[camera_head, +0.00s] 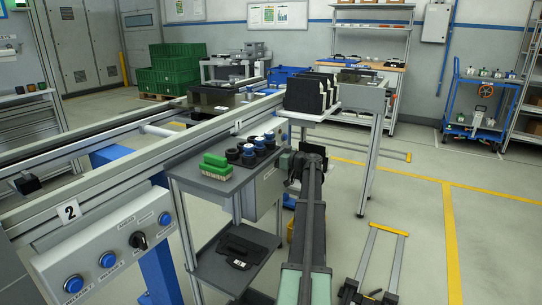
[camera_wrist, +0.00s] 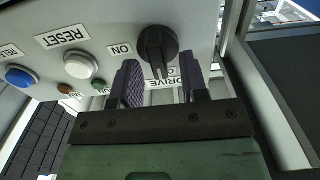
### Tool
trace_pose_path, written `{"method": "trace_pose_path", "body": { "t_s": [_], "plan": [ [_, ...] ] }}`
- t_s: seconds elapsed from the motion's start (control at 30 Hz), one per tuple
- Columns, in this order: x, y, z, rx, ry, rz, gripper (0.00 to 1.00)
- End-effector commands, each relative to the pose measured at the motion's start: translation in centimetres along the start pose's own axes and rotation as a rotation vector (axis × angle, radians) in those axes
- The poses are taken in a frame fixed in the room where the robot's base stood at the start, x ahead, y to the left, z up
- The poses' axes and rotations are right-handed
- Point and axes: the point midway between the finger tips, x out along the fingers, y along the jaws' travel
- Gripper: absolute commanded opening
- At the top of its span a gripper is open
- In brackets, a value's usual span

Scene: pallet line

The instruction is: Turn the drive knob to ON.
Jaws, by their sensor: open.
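The black drive knob (camera_wrist: 157,48) is on a light grey panel in the wrist view. Its narrow grip bar points down in the picture, towards a small mark beside the DRIVE label (camera_wrist: 163,84). The ON label (camera_wrist: 120,49) is to the left of the knob. My gripper (camera_wrist: 160,76) is open, with one dark ridged finger on each side of the lower end of the grip bar. Whether the fingers touch the knob cannot be told. In the head view my arm hides this knob.
A white button (camera_wrist: 80,65) under RESET and a blue button (camera_wrist: 21,77) are on the same panel. Another panel (camera_head: 104,262) with a black knob is at lower left.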

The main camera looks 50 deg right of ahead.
Motion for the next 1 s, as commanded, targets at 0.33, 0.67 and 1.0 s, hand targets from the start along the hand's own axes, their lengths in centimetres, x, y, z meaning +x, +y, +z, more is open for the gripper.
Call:
{"method": "trace_pose_path", "body": {
  "t_s": [0.33, 0.67, 1.0],
  "plan": [
    [-0.05, 0.0, 0.0, 0.0, 0.0, 0.0, 0.11],
    [-0.07, 0.01, 0.01, 0.009, 0.0, 0.0, 0.0],
    [-0.08, 0.16, 0.04, 0.142, 0.0, 0.0, 0.0]
  ]
}}
